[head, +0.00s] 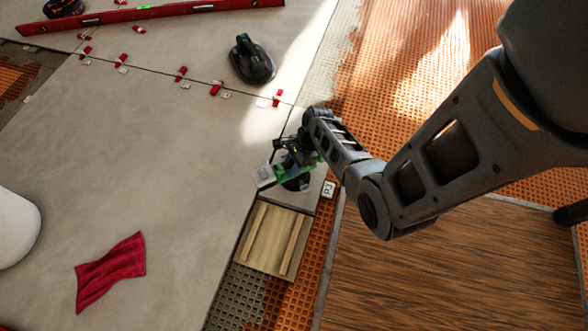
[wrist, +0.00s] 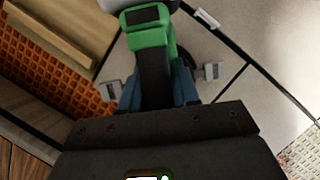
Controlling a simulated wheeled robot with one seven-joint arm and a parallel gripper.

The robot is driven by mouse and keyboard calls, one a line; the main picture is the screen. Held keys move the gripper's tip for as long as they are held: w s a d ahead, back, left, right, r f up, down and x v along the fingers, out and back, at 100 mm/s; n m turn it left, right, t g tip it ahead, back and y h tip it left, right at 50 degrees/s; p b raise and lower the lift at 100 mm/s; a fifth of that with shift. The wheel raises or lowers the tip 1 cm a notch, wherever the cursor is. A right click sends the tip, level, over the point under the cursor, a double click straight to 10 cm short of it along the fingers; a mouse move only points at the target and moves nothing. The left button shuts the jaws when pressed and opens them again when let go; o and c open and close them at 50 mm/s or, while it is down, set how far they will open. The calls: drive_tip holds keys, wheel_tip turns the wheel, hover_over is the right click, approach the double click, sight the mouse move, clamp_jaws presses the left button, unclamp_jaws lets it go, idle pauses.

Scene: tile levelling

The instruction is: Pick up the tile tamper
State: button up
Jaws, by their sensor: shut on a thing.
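The tile tamper, green and black with a pale end, shows in the head view (head: 268,176) beside the narrow strip of tile at the floor's edge. In the wrist view the tamper (wrist: 152,45) runs up the middle of the picture, its dark grip between my fingers. My gripper (head: 297,158) is shut on it; in the wrist view the gripper (wrist: 158,92) shows blue parts on both sides of the grip. A dark round base shows below it. I cannot tell whether that base touches the tile.
A wooden block with two rails (head: 270,240) lies just in front. A black hand tool (head: 251,61) stands on the tiles, near several red wedges (head: 215,88). A red level (head: 150,13) lies at the back, a red cloth (head: 110,270) at the front left.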

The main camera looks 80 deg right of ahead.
sight(290, 162)
clamp_jaws()
drive_tip(key=shift+r, duration=0.1)
drive_tip(key=shift+r+p, duration=0.65)
drive_tip(key=shift+r, duration=0.15)
wheel_tip(290, 162, up, 3)
drive_tip(key=shift+f+p, duration=0.1)
drive_tip(key=shift+p, duration=0.9)
drive_tip(key=s+d+r+p, duration=0.1)
drive_tip(key=s+d+r, duration=0.1)
drive_tip(key=s, duration=0.1)
drive_tip(key=s+d+r+p, duration=0.2)
drive_tip(key=s, duration=0.1)
drive_tip(key=s+d+r+p, duration=0.1)
drive_tip(key=s+d+r, duration=0.1)
drive_tip(key=s+d, duration=0.1)
drive_tip(key=shift+r+p, duration=0.35)
drive_tip(key=shift+s+d+r+p, duration=0.1)
drive_tip(key=shift+s+r+p, duration=0.05)
drive_tip(key=shift+r+p, duration=2.9)
drive_tip(key=shift+f, duration=0.1)
